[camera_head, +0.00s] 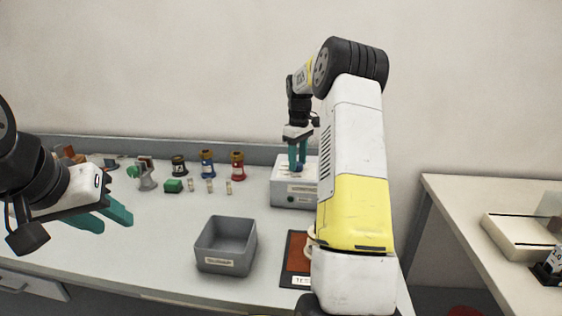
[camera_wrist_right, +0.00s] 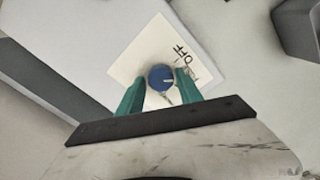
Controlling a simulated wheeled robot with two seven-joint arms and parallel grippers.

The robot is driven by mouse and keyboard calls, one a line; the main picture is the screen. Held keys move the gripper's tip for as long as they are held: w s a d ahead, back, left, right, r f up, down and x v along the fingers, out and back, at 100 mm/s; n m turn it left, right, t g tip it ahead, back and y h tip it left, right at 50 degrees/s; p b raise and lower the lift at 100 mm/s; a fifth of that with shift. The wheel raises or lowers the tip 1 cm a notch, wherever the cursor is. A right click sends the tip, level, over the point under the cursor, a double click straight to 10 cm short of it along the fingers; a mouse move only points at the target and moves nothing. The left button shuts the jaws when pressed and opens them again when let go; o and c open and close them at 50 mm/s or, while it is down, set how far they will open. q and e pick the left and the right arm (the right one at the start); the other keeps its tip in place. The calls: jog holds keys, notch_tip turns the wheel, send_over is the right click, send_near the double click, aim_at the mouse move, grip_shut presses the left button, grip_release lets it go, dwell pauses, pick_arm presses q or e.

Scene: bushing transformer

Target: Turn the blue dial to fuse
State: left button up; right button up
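The blue dial (camera_wrist_right: 161,78) sits on a pale label plate on top of a white box (camera_head: 292,192). My right gripper (camera_head: 297,155) points down over the box. Its green fingers stand on either side of the dial, with what looks like a narrow gap at each side, also in the right wrist view (camera_wrist_right: 160,88). My left gripper (camera_head: 108,215) is open and empty above the table's left part.
A grey bin (camera_head: 226,245) stands at the front middle of the table. Several small coloured fittings, including a blue one (camera_head: 207,163) and a red one (camera_head: 237,165), stand along the back left. A dark-edged brown board (camera_head: 297,255) lies partly behind my right arm. A second table (camera_head: 455,215) is at right.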

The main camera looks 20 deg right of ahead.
aim_at(298, 164)
jog(key=shift+o, duration=1)
notch_tip(298, 164, up, 8)
jog(key=shift+f, duration=0.15)
